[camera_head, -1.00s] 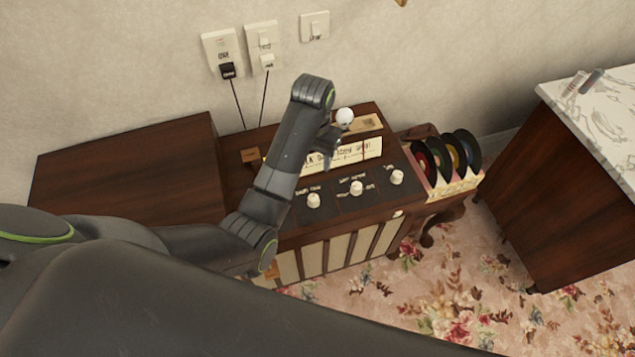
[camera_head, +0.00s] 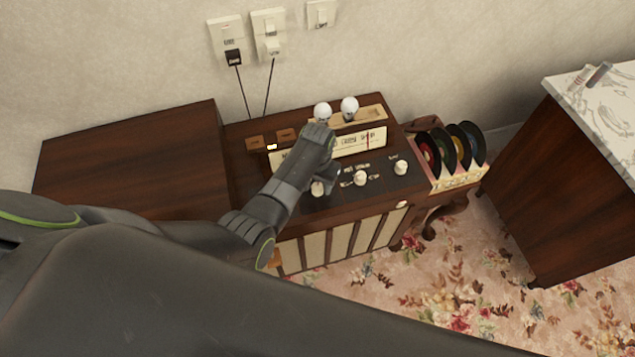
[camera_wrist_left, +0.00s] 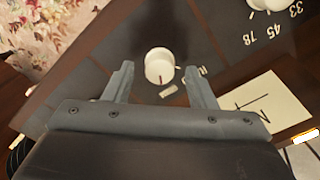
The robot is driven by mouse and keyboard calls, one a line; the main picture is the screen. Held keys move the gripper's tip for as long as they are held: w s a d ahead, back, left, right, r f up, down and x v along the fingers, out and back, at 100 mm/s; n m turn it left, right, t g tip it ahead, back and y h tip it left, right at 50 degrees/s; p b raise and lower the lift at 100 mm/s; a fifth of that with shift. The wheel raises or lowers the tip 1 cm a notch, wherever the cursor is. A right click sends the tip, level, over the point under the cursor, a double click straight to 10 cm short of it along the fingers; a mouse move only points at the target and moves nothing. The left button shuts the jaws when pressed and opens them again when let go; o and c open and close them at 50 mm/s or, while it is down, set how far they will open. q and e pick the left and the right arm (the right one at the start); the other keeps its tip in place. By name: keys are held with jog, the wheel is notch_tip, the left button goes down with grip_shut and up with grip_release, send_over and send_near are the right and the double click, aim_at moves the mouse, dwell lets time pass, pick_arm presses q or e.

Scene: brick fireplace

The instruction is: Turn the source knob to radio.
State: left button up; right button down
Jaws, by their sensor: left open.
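A dark wooden radio cabinet (camera_head: 345,218) stands against the wall. Its top panel carries three white knobs: a left one (camera_head: 318,188), a middle one (camera_head: 361,178) and a right one (camera_head: 401,167). Their labels are too small to read. My left gripper (camera_head: 328,184) hangs over the panel by the left and middle knobs, its fingers partly hidden by the arm. In the left wrist view my open fingers (camera_wrist_left: 157,75) show either side of a white knob (camera_wrist_left: 160,65) with a red mark; contact cannot be told. Another knob (camera_wrist_left: 265,3), marked 33, 45 and 78, is at the top edge.
A cream tuning dial (camera_head: 360,143) and two white bulb-like objects (camera_head: 349,104) are behind the knobs. Several records (camera_head: 450,150) stand in a rack at the right. A marble-topped cabinet (camera_head: 560,190) is farther right. Plugs (camera_head: 233,58) and cords are on the wall.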

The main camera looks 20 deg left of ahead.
pick_arm(q)
jog(key=shift+f, duration=0.2)
pick_arm(e)
jog(key=shift+s, duration=0.4)
